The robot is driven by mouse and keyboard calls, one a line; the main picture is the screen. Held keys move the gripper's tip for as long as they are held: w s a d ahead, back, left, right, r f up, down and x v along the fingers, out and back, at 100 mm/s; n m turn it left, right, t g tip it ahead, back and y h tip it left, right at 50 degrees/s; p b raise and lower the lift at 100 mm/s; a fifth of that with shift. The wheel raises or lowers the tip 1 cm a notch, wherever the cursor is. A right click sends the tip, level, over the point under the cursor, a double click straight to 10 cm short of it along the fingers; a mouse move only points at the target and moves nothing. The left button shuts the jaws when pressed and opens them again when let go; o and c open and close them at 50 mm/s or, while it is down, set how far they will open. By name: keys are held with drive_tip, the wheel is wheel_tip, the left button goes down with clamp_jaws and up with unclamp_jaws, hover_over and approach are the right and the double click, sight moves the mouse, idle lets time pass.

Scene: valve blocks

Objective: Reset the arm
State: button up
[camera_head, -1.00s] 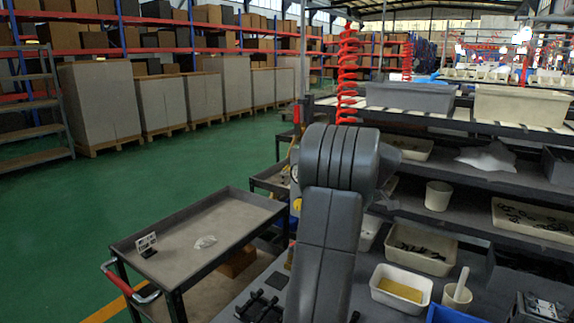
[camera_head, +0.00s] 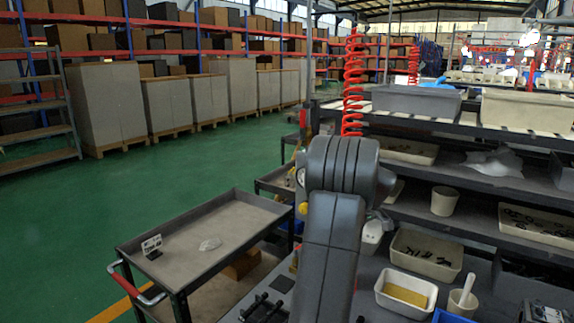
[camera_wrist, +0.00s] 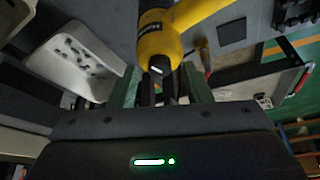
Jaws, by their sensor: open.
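My arm (camera_head: 338,215) rises in the middle of the head view, its lower link standing over the workbench. My gripper (camera_wrist: 160,88) shows in the wrist view, open, with a finger on each side of the picture's middle. A yellow and black power tool (camera_wrist: 165,42) lies beyond the fingers, its black end in line with the gap. I cannot tell whether the fingers touch it. In the head view the gripper and the tool are hidden behind my arm.
A grey cart (camera_head: 215,232) with a small sign (camera_head: 152,246) stands to the left. Shelves with bins (camera_head: 425,254), a white cup (camera_head: 444,200) and a cream tray (camera_head: 405,292) are close on the right. A pale tray (camera_wrist: 75,52) shows in the wrist view.

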drive_tip(key=b+v, duration=0.1)
drive_tip(key=v, duration=1.2)
drive_tip(key=p+x, duration=0.1)
drive_tip(key=x, duration=1.2)
drive_tip(key=shift+a+f, duration=0.1)
drive_tip(key=shift+f, duration=0.3)
drive_tip(key=shift+w+r+m, duration=0.1)
drive_tip(key=shift+r+m, duration=0.1)
drive_tip(key=shift+m, duration=0.2)
drive_tip(key=shift+a+r+m+t+h+p, duration=0.1)
drive_tip(key=shift+m+t+h+p, duration=0.25)
drive_tip(key=shift+m, duration=0.35)
drive_tip(key=shift+m+h, duration=0.25)
drive_tip(key=shift+m, duration=0.45)
drive_tip(key=m+h, duration=0.1)
drive_tip(key=m, duration=0.1)
drive_tip(key=m+p, duration=0.1)
drive_tip(key=m, duration=0.1)
drive_tip(key=shift+a+m+h, duration=0.2)
drive_tip(key=shift+m+h, duration=0.1)
drive_tip(key=shift+h, duration=0.1)
drive_tip(key=shift+a+m+h+b, duration=0.2)
drive_tip(key=shift+m+h, duration=0.35)
drive_tip(key=shift+m, duration=0.9)
drive_tip(key=shift+a+m+h+b, duration=0.15)
drive_tip(key=shift+m+h, duration=0.4)
drive_tip(key=shift+m, duration=0.9)
drive_tip(key=shift+w+m+g+h+p, duration=0.1)
drive_tip(key=shift+m+g+h+p, duration=0.55)
drive_tip(key=shift+m, duration=1.25)
